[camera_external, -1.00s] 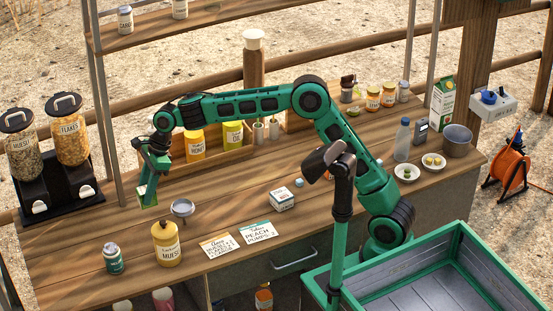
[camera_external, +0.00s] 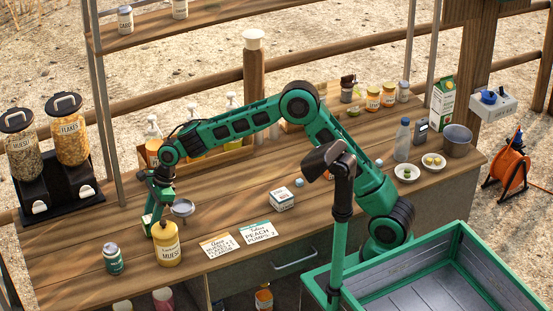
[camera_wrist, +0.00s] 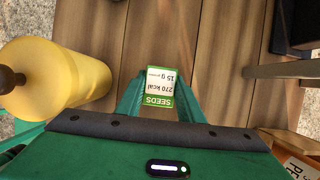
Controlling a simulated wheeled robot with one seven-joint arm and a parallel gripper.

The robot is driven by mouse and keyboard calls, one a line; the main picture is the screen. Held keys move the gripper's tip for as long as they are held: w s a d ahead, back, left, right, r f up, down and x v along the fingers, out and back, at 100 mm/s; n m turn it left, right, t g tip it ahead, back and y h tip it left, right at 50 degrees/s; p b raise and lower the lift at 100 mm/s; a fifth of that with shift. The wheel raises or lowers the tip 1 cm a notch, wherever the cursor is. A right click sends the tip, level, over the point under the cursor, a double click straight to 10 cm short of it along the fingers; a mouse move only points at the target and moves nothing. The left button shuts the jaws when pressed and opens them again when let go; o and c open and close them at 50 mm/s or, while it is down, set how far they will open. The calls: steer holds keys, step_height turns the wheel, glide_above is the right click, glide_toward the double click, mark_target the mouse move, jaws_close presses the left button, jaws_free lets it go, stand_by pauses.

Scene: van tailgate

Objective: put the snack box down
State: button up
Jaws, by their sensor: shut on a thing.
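The snack box (camera_wrist: 160,84) is a small white and green box marked SEEDS, 270 kcal. In the wrist view it sits upside down in the picture between the two green fingers of my gripper (camera_wrist: 159,103), which is shut on it. In the external view my gripper (camera_external: 155,214) points down at the left of the wooden counter (camera_external: 70,250), and the box (camera_external: 147,222) shows small, partly hidden. I cannot tell whether the box touches the counter.
The yellow jar (camera_wrist: 52,78) stands close on the left in the wrist view. A round metal scoop or strainer (camera_external: 182,208) is just right of my gripper. A dark green jar (camera_external: 113,260) stands at front left, cereal dispensers (camera_external: 50,185) behind it. Bare planks lie between.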

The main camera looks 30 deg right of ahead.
steer(key=shift+f, duration=0.5)
steer(key=o, duration=1.2)
steer(key=shift+f, duration=0.1)
steer(key=v, duration=1.2)
steer(key=shift+d, duration=0.1)
